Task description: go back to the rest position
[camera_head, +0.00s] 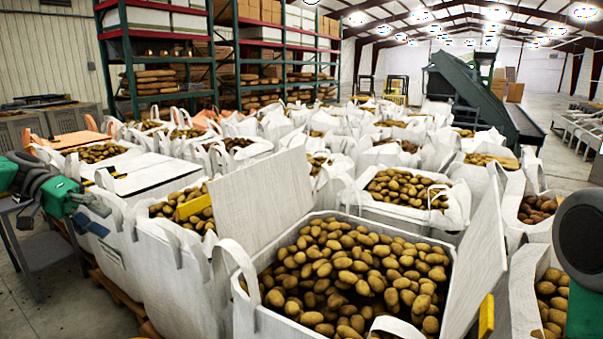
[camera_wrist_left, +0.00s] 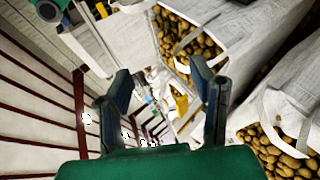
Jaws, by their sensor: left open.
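My left gripper (camera_head: 95,214) is at the left edge of the head view, beside the white bags. Its dark fingers are spread with nothing between them. In the left wrist view the same gripper (camera_wrist_left: 160,72) shows two separated fingers. Of my right arm, only a dark round joint and a green part show at the right edge of the head view; its fingers are out of sight. A large open white bag of potatoes (camera_head: 350,278) stands in front of me, its flaps raised.
More white bags of potatoes (camera_head: 405,188) fill the floor ahead, close together. A grey stand (camera_head: 47,252) is below my left gripper. A tall rack (camera_head: 215,60) stands behind, and a green conveyor machine (camera_head: 470,90) is at the back right. Floor shows at lower left.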

